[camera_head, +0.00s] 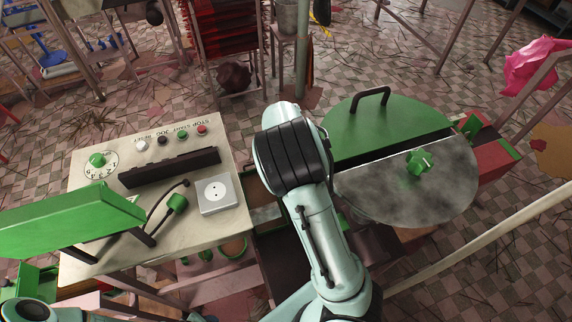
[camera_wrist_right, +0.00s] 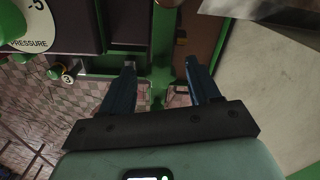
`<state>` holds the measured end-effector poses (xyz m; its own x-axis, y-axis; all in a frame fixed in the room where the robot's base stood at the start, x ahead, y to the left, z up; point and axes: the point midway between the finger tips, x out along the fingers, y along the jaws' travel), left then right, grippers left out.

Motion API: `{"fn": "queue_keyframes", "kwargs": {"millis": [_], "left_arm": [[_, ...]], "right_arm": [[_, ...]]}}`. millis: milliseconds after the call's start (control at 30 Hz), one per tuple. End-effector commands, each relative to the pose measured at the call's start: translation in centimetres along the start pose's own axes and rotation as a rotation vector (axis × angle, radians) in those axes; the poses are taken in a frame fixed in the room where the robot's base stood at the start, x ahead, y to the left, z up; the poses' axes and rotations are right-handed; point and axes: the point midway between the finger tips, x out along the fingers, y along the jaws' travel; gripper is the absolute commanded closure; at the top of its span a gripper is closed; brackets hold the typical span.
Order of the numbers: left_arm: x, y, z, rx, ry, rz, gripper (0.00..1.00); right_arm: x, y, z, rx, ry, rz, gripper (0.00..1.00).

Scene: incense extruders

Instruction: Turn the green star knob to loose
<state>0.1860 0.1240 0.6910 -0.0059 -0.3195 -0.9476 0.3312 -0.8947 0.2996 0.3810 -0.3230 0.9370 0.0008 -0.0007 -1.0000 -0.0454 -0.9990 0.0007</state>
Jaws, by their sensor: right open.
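A small green lobed knob (camera_head: 420,162) with a pale mark sits on the grey mottled round plate (camera_head: 455,190) at the right of the head view. I cannot tell for sure that it is the star knob. My right gripper (camera_wrist_right: 160,85) is open in the wrist view, its two dark fingers apart. A green upright bar (camera_wrist_right: 163,45) shows beyond and between the fingers; I see no clear grasp on it. In the head view my right arm hides its own gripper. My left gripper is not in view.
A pale control panel (camera_head: 110,240) with buttons, a dial knob (camera_head: 97,160) and a grey socket box (camera_head: 216,194) stands left of my arm. A green half-lid with a black handle (camera_head: 370,97) adjoins the plate. The wrist view shows a pressure dial (camera_wrist_right: 35,32).

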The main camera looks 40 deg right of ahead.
Motion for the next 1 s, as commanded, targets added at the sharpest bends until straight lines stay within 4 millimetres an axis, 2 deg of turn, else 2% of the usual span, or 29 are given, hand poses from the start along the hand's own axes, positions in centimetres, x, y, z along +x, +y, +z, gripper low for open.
{"fn": "queue_keyframes", "kwargs": {"millis": [267, 300, 367, 400, 467, 767, 1000], "left_arm": [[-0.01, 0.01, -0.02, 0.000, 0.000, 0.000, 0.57], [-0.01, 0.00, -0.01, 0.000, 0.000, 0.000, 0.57], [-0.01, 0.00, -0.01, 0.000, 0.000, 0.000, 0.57], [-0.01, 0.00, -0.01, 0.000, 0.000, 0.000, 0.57], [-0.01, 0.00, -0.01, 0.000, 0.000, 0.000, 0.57], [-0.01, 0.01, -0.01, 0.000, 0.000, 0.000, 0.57], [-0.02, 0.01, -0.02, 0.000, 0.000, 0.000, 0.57]], "right_arm": [[0.19, -0.03, 0.00, 0.000, 0.000, 0.000, 0.39], [0.19, -0.03, 0.00, 0.000, 0.000, 0.000, 0.45], [0.18, -0.03, 0.00, 0.000, 0.000, 0.000, 0.65], [0.17, -0.02, 0.00, 0.000, 0.000, 0.000, 0.78], [0.17, -0.02, 0.00, 0.000, 0.000, 0.000, 0.95], [0.14, 0.00, -0.01, -0.024, 0.000, 0.001, 0.95], [0.12, 0.03, -0.04, -0.139, 0.000, 0.003, 0.95]]}}
